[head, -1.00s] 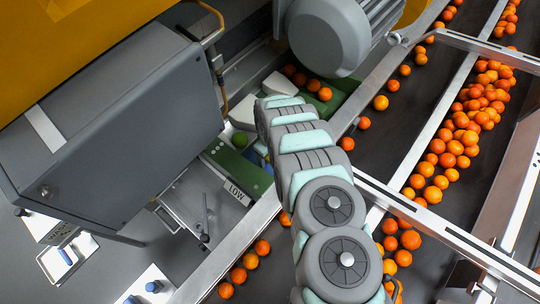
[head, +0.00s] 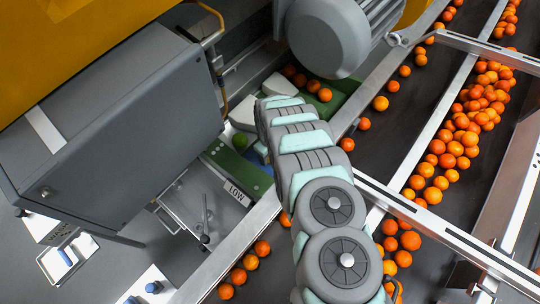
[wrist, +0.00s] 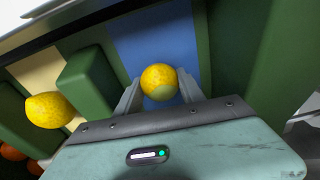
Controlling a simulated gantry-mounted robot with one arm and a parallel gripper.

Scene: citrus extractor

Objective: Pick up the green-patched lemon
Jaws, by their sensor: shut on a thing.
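In the wrist view, the green-patched lemon (wrist: 158,75) is yellow with a pale greenish patch on its near side. It sits between the two fingers of my gripper (wrist: 160,86), which is shut on it. Behind it is a blue surface; I cannot tell whether the lemon touches it. In the head view, my arm hides the gripper and this lemon.
Another yellow lemon (wrist: 49,110) lies to the left, past a green divider block (wrist: 90,80). A green wall (wrist: 240,50) stands on the right.

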